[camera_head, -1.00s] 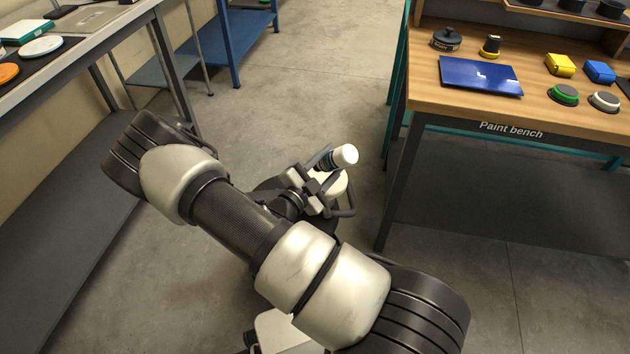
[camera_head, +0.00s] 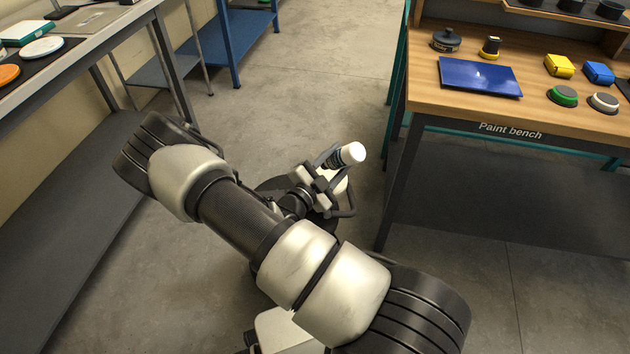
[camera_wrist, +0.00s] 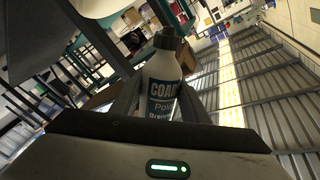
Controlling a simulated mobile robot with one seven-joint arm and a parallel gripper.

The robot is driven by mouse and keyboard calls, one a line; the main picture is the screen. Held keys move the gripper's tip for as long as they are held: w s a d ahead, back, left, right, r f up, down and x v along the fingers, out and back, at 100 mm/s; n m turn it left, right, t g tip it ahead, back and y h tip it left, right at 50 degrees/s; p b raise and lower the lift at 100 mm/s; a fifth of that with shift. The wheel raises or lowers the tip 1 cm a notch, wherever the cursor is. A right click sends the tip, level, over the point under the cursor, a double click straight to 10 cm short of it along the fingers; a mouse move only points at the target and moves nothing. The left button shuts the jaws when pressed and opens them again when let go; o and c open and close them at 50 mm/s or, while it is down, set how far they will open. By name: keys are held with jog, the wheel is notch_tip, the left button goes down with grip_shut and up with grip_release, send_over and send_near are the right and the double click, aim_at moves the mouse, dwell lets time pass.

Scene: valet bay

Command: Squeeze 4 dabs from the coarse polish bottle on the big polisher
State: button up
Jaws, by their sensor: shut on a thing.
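My gripper (camera_head: 326,182) is shut on the coarse polish bottle (camera_head: 350,154), which it holds tilted above the floor, left of the paint bench. In the head view a pale round end of the bottle points up and to the right. In the wrist view the bottle (camera_wrist: 163,85) stands between my fingers (camera_wrist: 165,97), with "COA", "Polis" and part of a third word legible and a dark cap at its top. The big polisher cannot be clearly made out in either view.
The paint bench (camera_head: 510,131) stands at the right with a blue sheet (camera_head: 480,77), a green-rimmed pad (camera_head: 563,96) and yellow and blue blocks. A grey-topped table (camera_head: 75,57) is at the left, with a blue rack (camera_head: 231,40) behind. The floor (camera_head: 290,85) between them is clear.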

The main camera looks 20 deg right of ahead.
jog(key=shift+w+d+p, duration=0.15)
jog(key=shift+d+p, duration=0.05)
jog(key=shift+d, duration=0.9)
jog(key=shift+w+d+p, duration=0.15)
jog(key=shift+d+p, duration=0.05)
jog(key=shift+d, duration=0.85)
jog(key=o, duration=0.4)
jog(key=shift+o, duration=1.1)
jog(key=c, duration=0.9)
